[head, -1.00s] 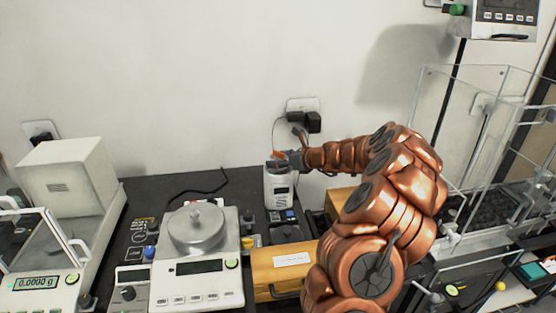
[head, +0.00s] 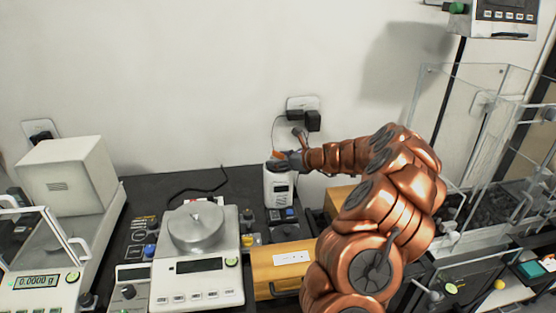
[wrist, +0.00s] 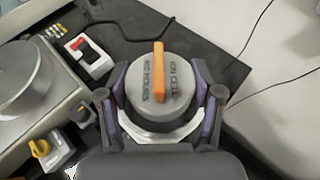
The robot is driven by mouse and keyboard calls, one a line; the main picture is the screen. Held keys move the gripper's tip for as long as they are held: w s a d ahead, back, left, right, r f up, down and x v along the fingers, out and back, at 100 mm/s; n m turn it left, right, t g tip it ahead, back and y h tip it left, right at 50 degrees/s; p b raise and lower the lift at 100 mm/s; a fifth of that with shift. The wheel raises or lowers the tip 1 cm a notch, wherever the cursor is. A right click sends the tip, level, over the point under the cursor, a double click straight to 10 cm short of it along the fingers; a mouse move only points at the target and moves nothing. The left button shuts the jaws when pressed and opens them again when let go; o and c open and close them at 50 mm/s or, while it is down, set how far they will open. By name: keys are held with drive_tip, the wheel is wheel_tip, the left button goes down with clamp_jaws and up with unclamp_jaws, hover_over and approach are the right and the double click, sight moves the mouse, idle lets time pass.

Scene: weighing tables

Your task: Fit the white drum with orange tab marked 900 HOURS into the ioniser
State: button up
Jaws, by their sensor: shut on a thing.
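The white drum (wrist: 162,88) fills the middle of the wrist view, with a raised orange tab (wrist: 159,72) across its top. Dark lettering beside the tab reads ION CELL and, less clearly, 900 HOURS. My gripper (wrist: 164,90) has its two purple-grey fingers closed on either side of the drum. In the head view, my gripper (head: 290,160) is at the top of the white ioniser (head: 280,187), and a bit of orange shows there. The drum is at the ioniser's top; how deep it sits is hidden.
A balance with a round pan (head: 196,228) stands left of the ioniser. A yellow box (head: 280,265) lies in front of it. A glass enclosure (head: 480,130) is at right. A black socket plug and cable (head: 303,120) are on the wall behind.

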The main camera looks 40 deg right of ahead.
drive_tip(key=shift+f, duration=0.25)
drive_tip(key=o, duration=1.2)
drive_tip(key=shift+o, duration=0.2)
drive_tip(key=v, duration=1.2)
drive_tip(key=shift+r, duration=0.1)
